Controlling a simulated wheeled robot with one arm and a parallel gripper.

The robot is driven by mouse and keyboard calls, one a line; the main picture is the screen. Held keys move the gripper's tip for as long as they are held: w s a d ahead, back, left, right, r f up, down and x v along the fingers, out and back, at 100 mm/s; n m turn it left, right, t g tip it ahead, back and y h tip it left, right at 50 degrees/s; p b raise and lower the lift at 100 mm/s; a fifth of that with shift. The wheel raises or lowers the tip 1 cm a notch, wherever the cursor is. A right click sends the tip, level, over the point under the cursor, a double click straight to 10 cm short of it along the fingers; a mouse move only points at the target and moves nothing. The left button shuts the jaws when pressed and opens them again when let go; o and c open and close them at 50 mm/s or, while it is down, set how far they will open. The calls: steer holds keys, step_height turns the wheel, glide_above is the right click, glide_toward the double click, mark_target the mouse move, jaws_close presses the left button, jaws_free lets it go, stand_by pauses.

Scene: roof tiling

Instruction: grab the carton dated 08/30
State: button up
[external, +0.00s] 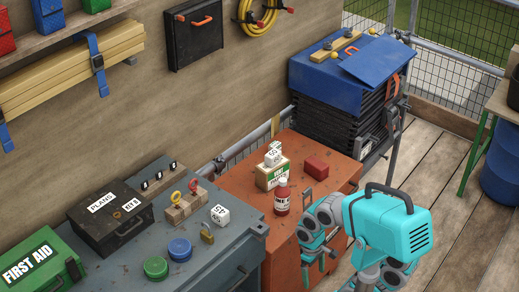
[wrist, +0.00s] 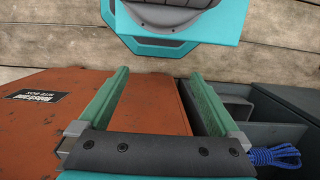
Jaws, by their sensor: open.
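A cream and green carton (external: 271,174) stands on the orange cabinet top (external: 318,190) in the external view, with small white blocks (external: 273,157) on it. Its printing is too small to read, so I cannot tell its date. A red bottle with a white cap (external: 282,199) stands in front of it, and a small red box (external: 316,167) lies to its right. My gripper (external: 318,254) is by the cabinet's front right side, apart from the carton. In the wrist view my gripper (wrist: 158,76) is open, with nothing held between its green fingers. No carton shows there.
A grey bench (external: 205,247) at left carries a black plans box (external: 110,217), round green and blue tins and a padlock. A blue-topped black stack (external: 345,85) stands behind the cabinet. Blue rope (wrist: 275,158) lies in a grey compartment at right in the wrist view.

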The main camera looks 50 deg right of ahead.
steer(key=c, duration=0.3)
